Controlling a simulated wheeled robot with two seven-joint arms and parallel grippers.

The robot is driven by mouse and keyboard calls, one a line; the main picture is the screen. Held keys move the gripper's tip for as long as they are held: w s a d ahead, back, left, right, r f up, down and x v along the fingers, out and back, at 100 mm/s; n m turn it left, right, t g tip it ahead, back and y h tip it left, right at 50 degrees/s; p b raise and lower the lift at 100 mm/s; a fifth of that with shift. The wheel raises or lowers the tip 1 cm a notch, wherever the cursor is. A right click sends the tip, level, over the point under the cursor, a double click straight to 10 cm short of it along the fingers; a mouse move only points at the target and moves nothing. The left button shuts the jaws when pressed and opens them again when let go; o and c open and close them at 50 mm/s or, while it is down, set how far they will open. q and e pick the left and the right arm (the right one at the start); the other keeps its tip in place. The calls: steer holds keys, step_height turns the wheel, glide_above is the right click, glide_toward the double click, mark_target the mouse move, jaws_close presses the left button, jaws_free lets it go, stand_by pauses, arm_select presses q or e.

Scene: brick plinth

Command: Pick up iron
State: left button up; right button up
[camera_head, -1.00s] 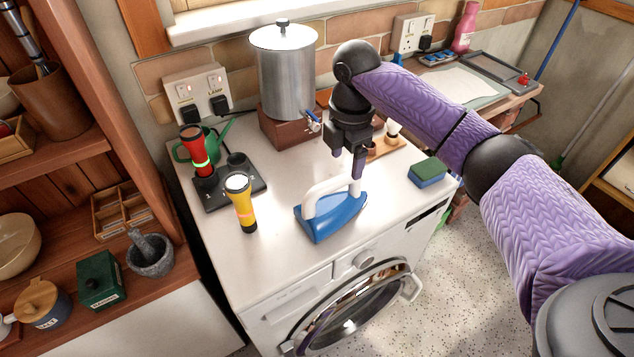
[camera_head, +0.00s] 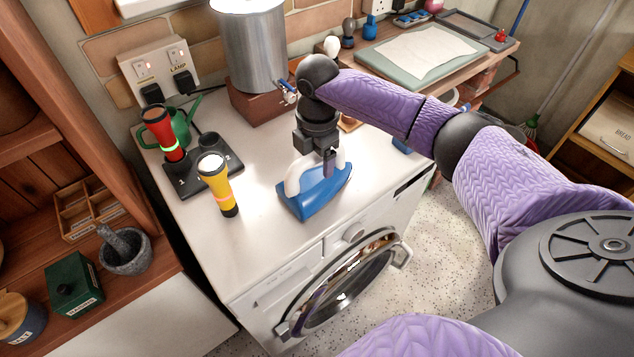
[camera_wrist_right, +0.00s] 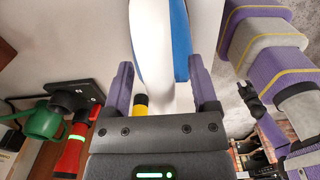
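The iron (camera_head: 318,192), with a blue body and white handle, stands on the white washing machine top. My right gripper (camera_head: 328,168) is over the iron, its fingers down at the handle. In the right wrist view, the fingers (camera_wrist_right: 162,88) are open, one on each side of the white handle (camera_wrist_right: 158,50), with a gap visible on both sides. The gripper and fingers hide part of the handle in the head view. A dark shape at the right of the wrist view may be my left gripper, too small to read; the head view does not show it.
A yellow torch (camera_head: 217,185) stands left of the iron. A red torch (camera_head: 163,135) stands in a dark base (camera_head: 201,168) by a green watering can (camera_head: 181,127).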

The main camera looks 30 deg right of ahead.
jaws_close()
stand_by(1.2)
